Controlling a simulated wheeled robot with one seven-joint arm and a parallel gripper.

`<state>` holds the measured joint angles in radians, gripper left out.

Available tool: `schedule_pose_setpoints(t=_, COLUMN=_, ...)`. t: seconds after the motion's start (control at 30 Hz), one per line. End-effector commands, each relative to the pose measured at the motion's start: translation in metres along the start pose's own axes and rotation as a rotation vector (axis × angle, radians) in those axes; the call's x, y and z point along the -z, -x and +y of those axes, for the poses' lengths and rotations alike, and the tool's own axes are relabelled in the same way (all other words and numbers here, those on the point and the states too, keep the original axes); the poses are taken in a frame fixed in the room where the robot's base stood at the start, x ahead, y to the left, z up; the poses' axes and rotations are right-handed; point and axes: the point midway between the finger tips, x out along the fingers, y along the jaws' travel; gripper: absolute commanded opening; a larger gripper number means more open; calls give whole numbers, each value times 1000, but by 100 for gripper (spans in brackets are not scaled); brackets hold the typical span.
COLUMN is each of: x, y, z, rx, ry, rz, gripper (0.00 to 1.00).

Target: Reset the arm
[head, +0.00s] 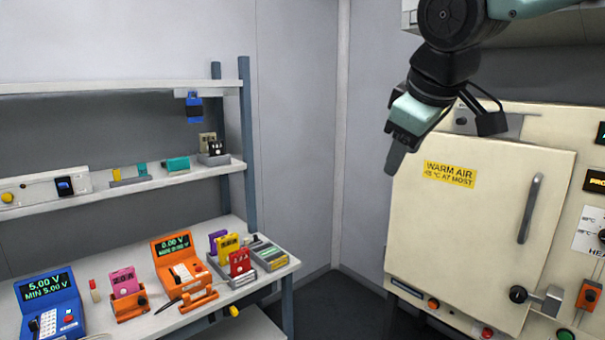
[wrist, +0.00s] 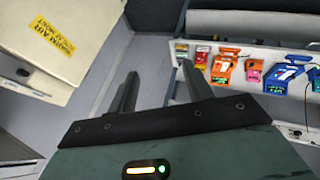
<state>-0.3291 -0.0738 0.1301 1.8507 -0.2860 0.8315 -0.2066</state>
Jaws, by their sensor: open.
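My gripper (head: 398,150) hangs in the air at the upper right of the head view, in front of the cream warm-air cabinet (head: 470,230). In the wrist view my gripper (wrist: 160,85) shows two dark fingers spread apart with nothing between them. The gap looks onto bare grey wall and floor. The cabinet (wrist: 75,50) is to the left of the fingers there, and the bench (wrist: 255,90) with its devices is to the right. My arm comes down from the top edge of the head view.
The bench (head: 120,290) at left holds a blue meter (head: 50,305), an orange meter (head: 180,265), a pink cell (head: 125,282) and a rack of coloured cells (head: 240,262). A shelf (head: 140,185) runs above. The cabinet door, with its handle (head: 530,208), is shut. Floor between bench and cabinet is clear.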

Motion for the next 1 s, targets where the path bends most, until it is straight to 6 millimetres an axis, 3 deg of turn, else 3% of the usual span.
schedule_pose_setpoints(t=0.03, x=-16, y=-14, z=-32, rx=59, ry=-1, rz=-31, gripper=51)
schedule_pose_setpoints(t=0.2, x=-80, y=-46, z=-134, rx=237, ry=-38, rz=-152, gripper=51)
schedule_pose_setpoints(t=0.3, x=-126, y=-55, z=-184, rx=315, ry=-69, rz=-237, gripper=51)
schedule_pose_setpoints(t=0.4, x=-170, y=-58, z=-220, rx=366, ry=-98, rz=-317, gripper=51)
schedule_pose_setpoints(t=0.5, x=-204, y=-58, z=-243, rx=394, ry=-122, rz=-378, gripper=51)
schedule_pose_setpoints(t=0.6, x=-224, y=-58, z=-255, rx=406, ry=-136, rz=-414, gripper=51)
schedule_pose_setpoints(t=1.0, x=-231, y=-58, z=-258, rx=410, ry=-143, rz=-428, gripper=51)
